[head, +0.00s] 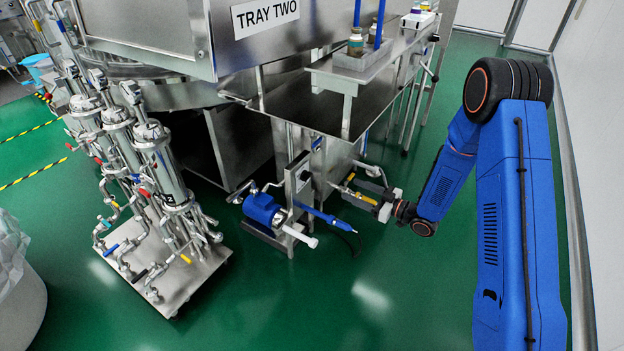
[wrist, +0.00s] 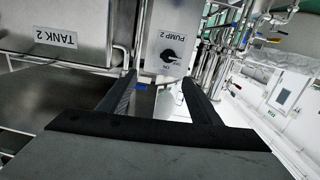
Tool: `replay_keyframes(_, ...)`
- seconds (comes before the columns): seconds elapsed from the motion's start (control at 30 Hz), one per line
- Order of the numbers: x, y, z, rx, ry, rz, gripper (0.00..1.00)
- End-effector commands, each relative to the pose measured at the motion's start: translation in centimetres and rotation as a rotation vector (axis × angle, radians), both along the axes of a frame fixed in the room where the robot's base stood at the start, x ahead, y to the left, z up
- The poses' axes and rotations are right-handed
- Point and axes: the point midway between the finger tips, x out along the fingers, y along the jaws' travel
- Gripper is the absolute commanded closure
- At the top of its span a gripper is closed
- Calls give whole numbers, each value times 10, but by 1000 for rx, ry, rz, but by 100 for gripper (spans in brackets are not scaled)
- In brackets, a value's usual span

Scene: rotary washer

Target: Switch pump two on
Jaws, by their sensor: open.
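The pump two switch box (wrist: 160,32) is a pale metal panel labelled "PUMP 2" in the wrist view. Its black rotary knob (wrist: 168,56) sits beside small markings; I cannot read its setting surely. My gripper (wrist: 158,77) is open and empty, its two dark fingers pointing toward the box, with the knob between their tips in the picture. Whether the tips touch anything is unclear. In the head view my gripper (head: 346,186) is just right of the small switch box (head: 299,180). A blue pump (head: 263,210) stands left of the box.
A "TANK 2" panel (wrist: 57,38) is left of the box. In the head view, a steel table (head: 345,85) overhangs behind my gripper. A filter cart (head: 170,275) stands left. Green floor is clear in front.

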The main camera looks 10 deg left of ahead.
Motion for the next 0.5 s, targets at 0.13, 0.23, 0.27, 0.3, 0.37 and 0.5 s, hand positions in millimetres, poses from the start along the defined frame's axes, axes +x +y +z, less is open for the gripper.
replay_keyframes(0.13, -10, 6, -11, 53, 12, 37, 42)
replay_keyframes(0.23, -12, 8, -13, 68, 14, 47, 42)
replay_keyframes(0.27, -12, 10, -13, 70, 13, 49, 42)
replay_keyframes(0.3, -12, 12, -13, 71, 14, 50, 42)
replay_keyframes(0.37, -10, 17, -13, 70, 13, 50, 42)
replay_keyframes(0.5, -4, 36, -13, 69, 11, 51, 42)
